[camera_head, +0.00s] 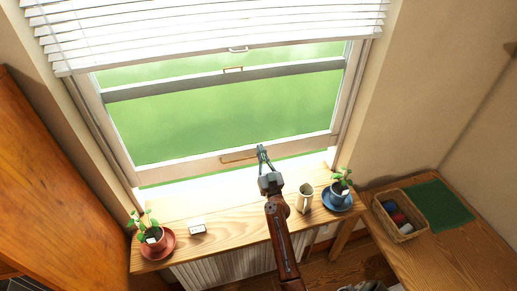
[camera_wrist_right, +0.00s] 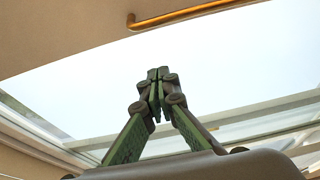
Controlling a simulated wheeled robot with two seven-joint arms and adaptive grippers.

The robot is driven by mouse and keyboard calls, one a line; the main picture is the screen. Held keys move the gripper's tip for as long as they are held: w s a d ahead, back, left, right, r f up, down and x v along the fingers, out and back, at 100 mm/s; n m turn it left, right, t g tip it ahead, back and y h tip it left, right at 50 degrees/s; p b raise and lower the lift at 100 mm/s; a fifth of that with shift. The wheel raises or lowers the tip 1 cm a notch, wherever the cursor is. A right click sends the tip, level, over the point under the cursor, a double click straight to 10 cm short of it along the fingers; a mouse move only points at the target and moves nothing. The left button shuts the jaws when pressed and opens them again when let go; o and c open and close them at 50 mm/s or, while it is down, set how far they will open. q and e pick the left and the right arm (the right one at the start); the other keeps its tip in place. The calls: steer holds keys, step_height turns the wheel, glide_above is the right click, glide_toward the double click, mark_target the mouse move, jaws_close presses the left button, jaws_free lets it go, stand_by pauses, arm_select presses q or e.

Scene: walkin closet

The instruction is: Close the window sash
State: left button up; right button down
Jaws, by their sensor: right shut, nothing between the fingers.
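The window sash (camera_head: 185,172) has a pale bottom rail with a brass handle (camera_head: 238,156) near its middle. A gap shows between that rail and the wooden sill, so the sash stands partly raised. My right gripper (camera_head: 261,147) is shut and empty, at the rail beside the right end of the handle in the head view. In the right wrist view my gripper's fingertips (camera_wrist_right: 158,73) are together, with the brass handle (camera_wrist_right: 190,14) above and apart from them. Whether the fingers touch the rail cannot be told. My left gripper is not in view.
White blinds (camera_head: 200,25) hang above. A basket (camera_head: 400,214) sits on the right table.

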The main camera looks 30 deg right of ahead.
mark_target(256, 142)
steer(key=x, duration=0.4)
steer(key=shift+s+r+p, duration=0.1)
steer(key=shift+p, duration=0.2)
step_height(256, 142, down, 3)
steer(key=shift+f+b, duration=0.1)
steer(key=shift+b, duration=0.85)
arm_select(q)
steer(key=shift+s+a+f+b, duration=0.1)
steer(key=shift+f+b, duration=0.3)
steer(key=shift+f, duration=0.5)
arm_select(e)
steer(key=shift+f, duration=0.55)
